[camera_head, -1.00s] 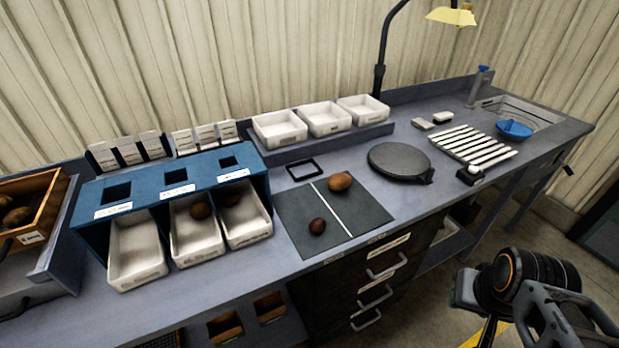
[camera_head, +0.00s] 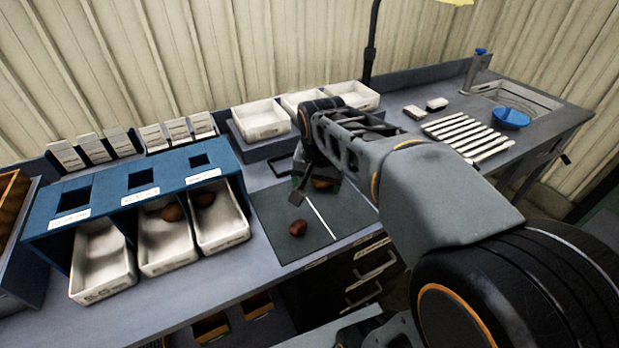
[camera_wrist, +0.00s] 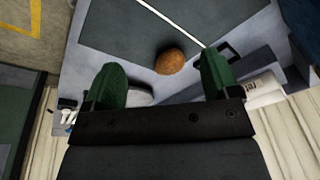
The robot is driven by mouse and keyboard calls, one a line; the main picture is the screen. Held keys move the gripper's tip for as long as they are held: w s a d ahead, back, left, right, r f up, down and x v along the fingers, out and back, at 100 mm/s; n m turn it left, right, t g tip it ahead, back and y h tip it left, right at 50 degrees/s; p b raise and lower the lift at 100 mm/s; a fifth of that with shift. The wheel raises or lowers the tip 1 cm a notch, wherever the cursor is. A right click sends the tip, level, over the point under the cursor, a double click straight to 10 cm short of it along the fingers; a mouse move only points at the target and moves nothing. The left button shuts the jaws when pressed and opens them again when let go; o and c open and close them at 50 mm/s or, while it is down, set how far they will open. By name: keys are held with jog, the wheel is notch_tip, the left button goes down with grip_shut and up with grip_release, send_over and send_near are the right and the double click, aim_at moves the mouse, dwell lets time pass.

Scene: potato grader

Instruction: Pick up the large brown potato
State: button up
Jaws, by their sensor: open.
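The large brown potato (camera_head: 322,183) lies on the dark mat (camera_head: 276,213), on the far side of its white line, partly hidden by my arm in the head view. In the wrist view the potato (camera_wrist: 169,61) shows whole, ahead of my fingertips and between their lines. My gripper (camera_wrist: 162,80) is open and empty, with green fingers spread on either side. In the head view my gripper (camera_head: 299,190) hangs over the mat beside the potato. A smaller reddish potato (camera_head: 298,228) lies on the near-left part of the mat.
A blue sorter (camera_head: 130,195) with white bins stands left of the mat; two bins hold potatoes. White trays (camera_head: 262,120) stand behind. A slatted rack (camera_head: 468,136) and a blue bowl (camera_head: 511,118) are at the right. Drawers (camera_head: 370,272) are below the counter edge.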

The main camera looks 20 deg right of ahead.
jog(key=shift+o, duration=0.7)
jog(key=w+d+r+m+g, duration=0.1)
jog(key=w+d+m, duration=0.2)
jog(key=w+m, duration=0.2)
jog(key=shift+w, duration=0.85)
jog(key=w+d+m+g+b, duration=0.1)
jog(key=w+d+m, duration=0.2)
jog(key=w+m, duration=0.3)
jog(key=shift+m+g+h, duration=0.3)
jog(key=shift+m+h, duration=0.1)
jog(key=shift+m, duration=0.2)
jog(key=f, duration=0.2)
jog(key=d+f, duration=0.1)
jog(key=f, duration=0.2)
jog(key=w+f, duration=0.1)
jog(key=f, duration=0.2)
jog(key=shift+d+b, duration=0.3)
jog(key=shift+s+d+f, duration=0.1)
jog(key=shift+d+f, duration=0.05)
jog(key=shift+f, duration=1.4)
jog(key=shift+s+d+f, duration=0.1)
jog(key=shift+f, duration=1.45)
jog(key=shift+c, duration=0.5)
jog(key=shift+w, duration=0.1)
jog(key=c, duration=0.9)
jog(key=shift+c, duration=0.3)
jog(key=shift+r, duration=0.15)
